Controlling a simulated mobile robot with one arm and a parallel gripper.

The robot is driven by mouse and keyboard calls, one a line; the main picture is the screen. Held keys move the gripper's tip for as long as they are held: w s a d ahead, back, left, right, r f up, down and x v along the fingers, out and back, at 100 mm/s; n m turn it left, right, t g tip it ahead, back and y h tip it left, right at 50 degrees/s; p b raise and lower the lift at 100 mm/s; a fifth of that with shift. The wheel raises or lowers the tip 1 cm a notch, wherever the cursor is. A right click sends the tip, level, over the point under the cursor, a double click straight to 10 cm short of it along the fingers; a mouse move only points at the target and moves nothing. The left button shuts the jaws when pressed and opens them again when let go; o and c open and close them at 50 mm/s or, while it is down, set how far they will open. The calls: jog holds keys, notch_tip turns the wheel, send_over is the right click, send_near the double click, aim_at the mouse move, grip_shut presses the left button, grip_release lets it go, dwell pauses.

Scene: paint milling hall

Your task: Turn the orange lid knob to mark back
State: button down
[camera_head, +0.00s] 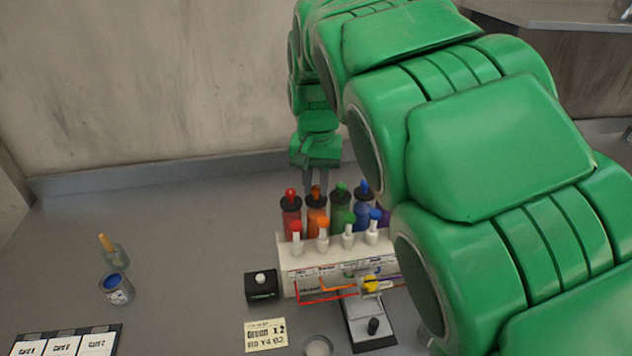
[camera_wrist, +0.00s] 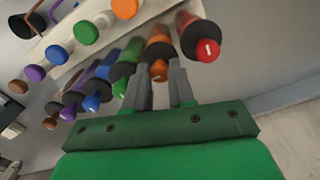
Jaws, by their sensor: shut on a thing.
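The orange lid knob (camera_head: 316,191) sits on the dark lid of the orange bottle (camera_head: 317,222), second from left in the row behind the white block. My gripper (camera_head: 315,184) reaches down from above, its two grey fingers on either side of this knob. In the wrist view my gripper (camera_wrist: 160,74) is shut on the orange lid knob (camera_wrist: 159,71), which shows between the fingertips. The fingers partly cover the knob, and I cannot read which mark it points to.
The red bottle's knob (camera_head: 290,194) stands close left, the green bottle's knob (camera_head: 341,188) close right. A white block (camera_head: 290,257) with capped valves stands in front. A black button box (camera_head: 262,287), note card (camera_head: 265,335) and paint can (camera_head: 116,289) lie forward and left.

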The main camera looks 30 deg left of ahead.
jog(key=n, duration=0.4)
jog(key=shift+n, duration=0.3)
jog(key=n, duration=0.4)
jog(key=shift+n, duration=0.3)
jog(key=n, duration=0.4)
jog(key=shift+n, duration=2.5)
jog(key=c, duration=1)
grip_release()
jog(key=shift+o, duration=0.2)
jog(key=shift+r, duration=0.1)
